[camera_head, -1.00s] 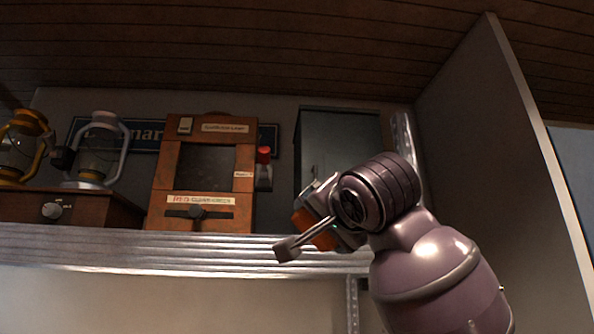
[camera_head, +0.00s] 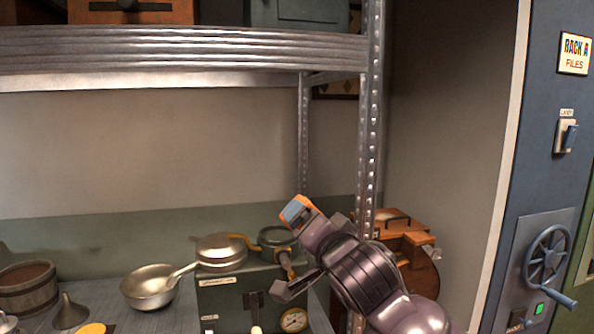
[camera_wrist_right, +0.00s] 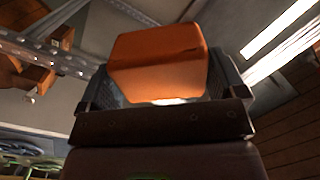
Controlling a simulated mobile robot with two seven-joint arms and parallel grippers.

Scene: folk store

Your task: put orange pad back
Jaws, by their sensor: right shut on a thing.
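The orange pad (camera_wrist_right: 158,60) sits between the two fingers of my right gripper (camera_wrist_right: 160,85) in the right wrist view. The gripper is shut on it and the pad stands out beyond the fingertips. In the head view, a bit of orange (camera_head: 288,212) shows at the tip of my right gripper (camera_head: 300,212), partly covered by it. The gripper is in front of the shelving, below the upper shelf and above the pots. My left gripper is not in view.
A metal upright (camera_head: 370,130) stands just right of my gripper. The upper shelf (camera_head: 180,50) is above. Below are a grey-green box (camera_head: 228,297) with a dial, a lidded pan (camera_head: 221,250), a pot (camera_head: 278,240) and a bowl (camera_head: 150,287). A blue cabinet (camera_head: 535,180) with a handwheel is at right.

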